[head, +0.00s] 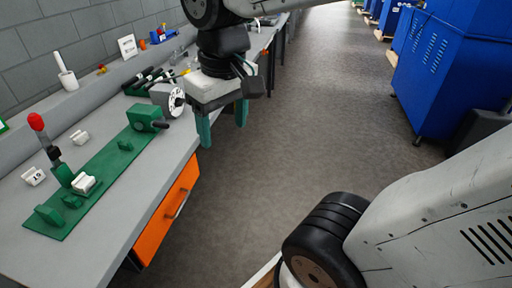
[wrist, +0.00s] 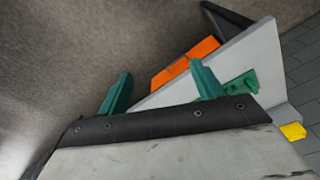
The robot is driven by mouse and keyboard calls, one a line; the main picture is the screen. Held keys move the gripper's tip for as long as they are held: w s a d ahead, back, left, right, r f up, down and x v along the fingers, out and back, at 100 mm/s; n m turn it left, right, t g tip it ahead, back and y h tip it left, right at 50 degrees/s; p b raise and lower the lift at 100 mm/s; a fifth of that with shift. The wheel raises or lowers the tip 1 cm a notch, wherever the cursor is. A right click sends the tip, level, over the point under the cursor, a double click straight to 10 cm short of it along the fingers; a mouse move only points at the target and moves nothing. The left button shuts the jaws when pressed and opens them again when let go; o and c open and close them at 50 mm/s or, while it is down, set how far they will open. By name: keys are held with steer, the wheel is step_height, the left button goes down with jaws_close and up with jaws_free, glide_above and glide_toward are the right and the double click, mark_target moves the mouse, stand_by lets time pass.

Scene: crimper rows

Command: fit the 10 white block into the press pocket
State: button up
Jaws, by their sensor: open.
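A white block with a dark marking that looks like 10 (head: 34,176) lies on the grey bench at the left, beside the press. A second white block (head: 79,137) lies farther back. The press is a green plate (head: 105,165) with green fixtures and a red-knobbed lever (head: 37,122). A third white block (head: 84,183) sits at the green fixture by the lever; whether it is fully seated I cannot tell. My gripper (head: 222,124) is open and empty, fingers down, beyond the bench's front edge. Its green fingers also show in the wrist view (wrist: 161,76).
A green crank unit (head: 148,117) with a dial stands at the plate's far end. Black-handled tools (head: 150,78) lie behind it. An orange drawer (head: 168,212) is under the bench. Blue cabinets (head: 450,65) stand right; the floor between is clear.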

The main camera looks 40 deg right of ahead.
steer(key=s+d+f+m, duration=0.1)
steer(key=s+f, duration=0.2)
steer(key=s, duration=0.4)
steer(key=shift+d, duration=0.3)
steer(key=shift+w, duration=0.1)
